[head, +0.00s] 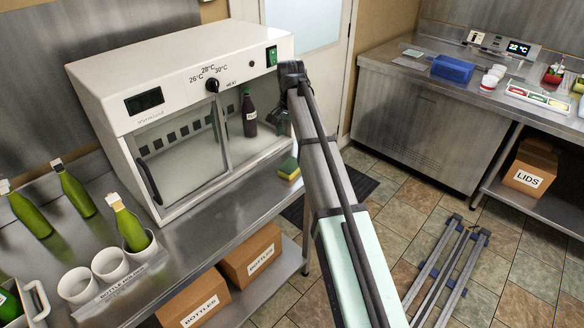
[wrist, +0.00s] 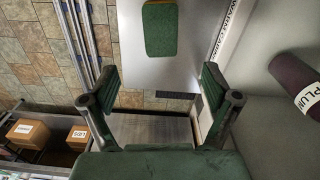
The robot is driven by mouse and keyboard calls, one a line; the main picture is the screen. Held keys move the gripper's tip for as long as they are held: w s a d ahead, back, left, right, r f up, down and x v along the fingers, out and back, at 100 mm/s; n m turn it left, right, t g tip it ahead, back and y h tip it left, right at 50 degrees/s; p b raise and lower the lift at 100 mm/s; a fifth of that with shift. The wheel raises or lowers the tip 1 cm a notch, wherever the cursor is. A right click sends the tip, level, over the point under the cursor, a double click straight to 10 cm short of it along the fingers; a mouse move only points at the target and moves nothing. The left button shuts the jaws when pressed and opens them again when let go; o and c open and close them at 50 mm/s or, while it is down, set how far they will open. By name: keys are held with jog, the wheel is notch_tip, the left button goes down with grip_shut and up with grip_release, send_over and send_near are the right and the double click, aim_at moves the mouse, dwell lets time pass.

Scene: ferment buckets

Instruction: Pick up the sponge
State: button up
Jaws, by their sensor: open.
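The sponge (head: 289,169) is yellow with a green side. It sits at the right end of the steel counter, just in front of the white incubator's right corner. In the wrist view the sponge (wrist: 161,30) is at the top centre, green face towards the camera, with a thin yellow edge at the top. My gripper (wrist: 160,86) is open and empty, its two fingers spread below the sponge in that picture and apart from it. In the head view my arm mostly hides the gripper, beside the incubator's open right side.
The white incubator (head: 180,66) stands beside the sponge, with a dark bottle (head: 249,113) inside. That bottle, labelled PLUM (wrist: 296,82), lies to the gripper's right in the wrist view. Green bottles and white cups (head: 110,264) stand further left. Boxes (head: 250,254) sit under the counter.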

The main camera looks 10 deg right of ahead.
aim_at(291, 165)
notch_tip(291, 165, down, 8)
jog(key=shift+r+p, duration=0.2)
jog(key=shift+p, duration=0.7)
jog(key=shift+f+p, duration=1.2)
jog(key=shift+f, duration=1.45)
jog(key=c, duration=0.8)
